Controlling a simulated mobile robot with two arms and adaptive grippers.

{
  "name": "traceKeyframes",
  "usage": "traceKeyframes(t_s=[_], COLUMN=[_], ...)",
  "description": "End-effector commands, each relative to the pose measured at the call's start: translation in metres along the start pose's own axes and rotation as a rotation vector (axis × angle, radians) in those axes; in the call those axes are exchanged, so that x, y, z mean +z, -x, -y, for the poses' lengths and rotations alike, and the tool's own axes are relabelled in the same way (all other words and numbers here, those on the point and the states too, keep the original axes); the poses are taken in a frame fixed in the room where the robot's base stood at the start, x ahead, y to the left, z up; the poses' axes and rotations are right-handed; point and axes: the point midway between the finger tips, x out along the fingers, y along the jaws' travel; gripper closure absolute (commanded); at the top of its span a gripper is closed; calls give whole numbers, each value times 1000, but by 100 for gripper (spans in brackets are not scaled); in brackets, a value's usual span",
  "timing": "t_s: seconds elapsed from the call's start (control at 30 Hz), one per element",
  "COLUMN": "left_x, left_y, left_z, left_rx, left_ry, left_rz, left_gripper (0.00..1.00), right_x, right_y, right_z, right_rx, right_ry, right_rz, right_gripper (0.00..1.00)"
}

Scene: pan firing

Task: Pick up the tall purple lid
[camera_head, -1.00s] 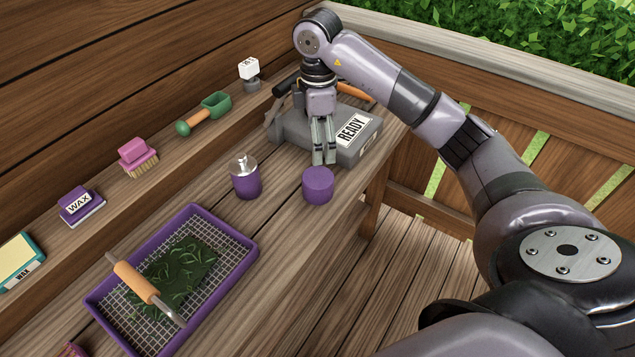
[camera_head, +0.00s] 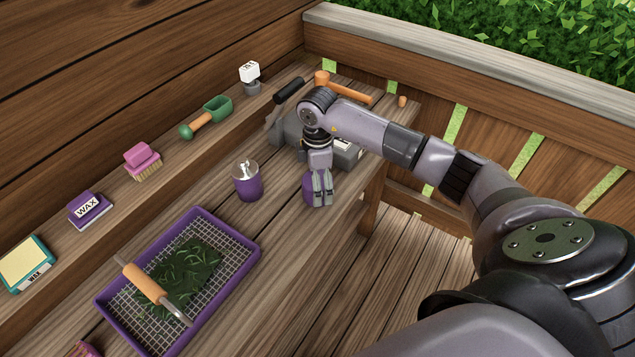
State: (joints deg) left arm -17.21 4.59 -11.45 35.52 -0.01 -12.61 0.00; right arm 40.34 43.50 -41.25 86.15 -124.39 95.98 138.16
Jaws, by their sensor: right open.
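The tall purple lid (camera_head: 307,190) is a plain purple cylinder near the front edge of the wooden bench, right of the purple cup. My right gripper (camera_head: 322,202) points down at it, its fingers in front of the lid and hiding much of it. The right gripper is open. I cannot tell whether the fingers touch the lid or straddle it. My left gripper is not in view.
A purple cup (camera_head: 247,187) with a metallic top stands just left of the lid. A purple mesh tray (camera_head: 104,297) with green leaves and an orange-handled tool lies nearer. A grey block (camera_head: 347,157) sits behind my gripper. Small tools line the back ledge.

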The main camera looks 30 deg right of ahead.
Motion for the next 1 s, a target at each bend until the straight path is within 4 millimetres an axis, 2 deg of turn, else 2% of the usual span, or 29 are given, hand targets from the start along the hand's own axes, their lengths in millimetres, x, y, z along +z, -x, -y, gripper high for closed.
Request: traceKeyframes(t_s=[0.13, 0.9, 1.0], left_x=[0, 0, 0], left_y=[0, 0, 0], left_z=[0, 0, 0], left_rx=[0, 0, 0], left_ry=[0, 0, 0], left_rz=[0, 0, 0], left_gripper=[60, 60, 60], right_x=[0, 0, 0], right_y=[0, 0, 0], right_z=[0, 0, 0], right_rx=[0, 0, 0], right_ry=[0, 0, 0], right_rz=[0, -1, -1], right_gripper=[10, 62, 62])
